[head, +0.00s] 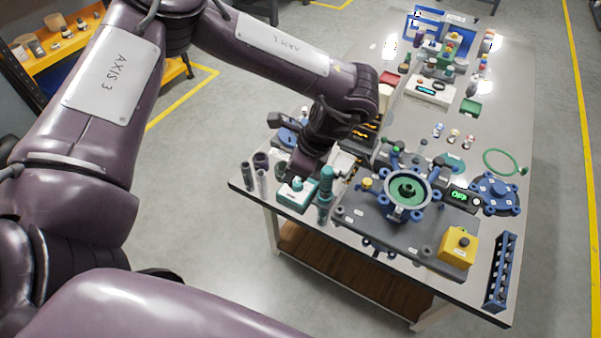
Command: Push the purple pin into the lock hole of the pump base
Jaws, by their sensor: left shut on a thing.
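The pump base (407,196) is a blue round housing with a pale ring and a green inside, on a dark grey plate at the middle of the table. I cannot make out the purple pin or the lock hole. My left gripper (301,172) points down just left of the pump base, over the table's left part, beside a teal-topped box (297,192) and an upright teal cylinder (325,185). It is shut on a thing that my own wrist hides. My right gripper is not in view.
A yellow button box (458,247) and a dark blue rack (501,271) stand at the near right. A blue flanged cover (496,192) and a green ring (500,161) lie to the right. Grey cylinders (255,175) stand at the left edge.

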